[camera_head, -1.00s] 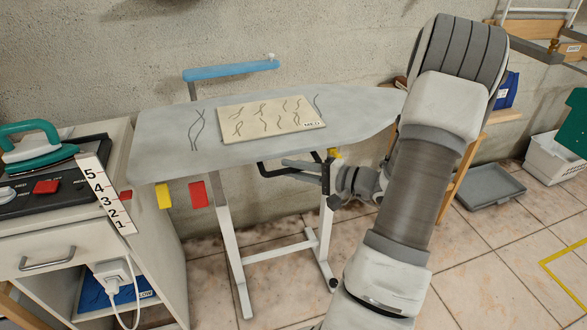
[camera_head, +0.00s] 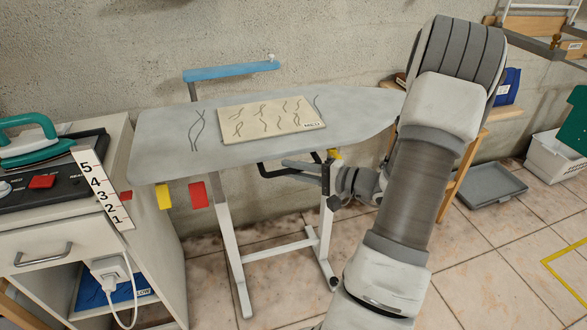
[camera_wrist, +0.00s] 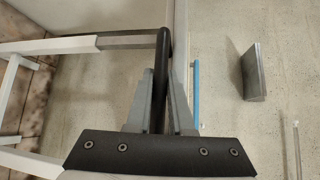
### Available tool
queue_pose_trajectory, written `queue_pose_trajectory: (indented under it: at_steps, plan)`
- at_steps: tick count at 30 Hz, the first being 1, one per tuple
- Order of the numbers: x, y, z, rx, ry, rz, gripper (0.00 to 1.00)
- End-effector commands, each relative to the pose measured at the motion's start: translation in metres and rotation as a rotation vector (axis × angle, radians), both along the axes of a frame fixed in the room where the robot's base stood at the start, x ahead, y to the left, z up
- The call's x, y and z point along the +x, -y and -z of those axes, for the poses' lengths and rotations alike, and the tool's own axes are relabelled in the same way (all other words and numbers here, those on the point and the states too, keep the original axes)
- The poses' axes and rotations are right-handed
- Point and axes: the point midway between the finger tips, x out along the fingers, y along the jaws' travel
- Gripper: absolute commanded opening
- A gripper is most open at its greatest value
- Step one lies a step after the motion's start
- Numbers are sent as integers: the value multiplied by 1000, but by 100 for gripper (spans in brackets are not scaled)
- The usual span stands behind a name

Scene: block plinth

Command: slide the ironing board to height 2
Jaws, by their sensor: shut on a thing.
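The grey ironing board (camera_head: 170,140) stands level on white legs (camera_head: 232,255) in the middle of the head view. A black handle (camera_head: 272,170) sits under it. My gripper (camera_head: 328,172) is below the board's right half. In the wrist view my gripper (camera_wrist: 165,95) is shut on a dark bar (camera_wrist: 163,50), apparently part of this handle. A numbered scale (camera_head: 100,190), 5 down to 1, leans on the cabinet at left. A red mark (camera_head: 126,195) shows beside it near the lower numbers; the exact reading is unclear.
A beige cloth pad (camera_head: 265,120) labelled MED lies on the board. Yellow (camera_head: 164,196) and red (camera_head: 198,195) tags hang at its front edge. A green iron (camera_head: 30,140) stands on the cabinet (camera_head: 150,225). A grey tray (camera_head: 490,187) lies on the floor at right.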

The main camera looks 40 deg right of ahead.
Motion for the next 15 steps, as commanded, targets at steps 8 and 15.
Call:
queue_pose_trajectory:
  at_steps: [8,15]
  plan:
    - [-1,0,23,1,-11,2,0]
    - [-1,0,22,1,-9,2,27]
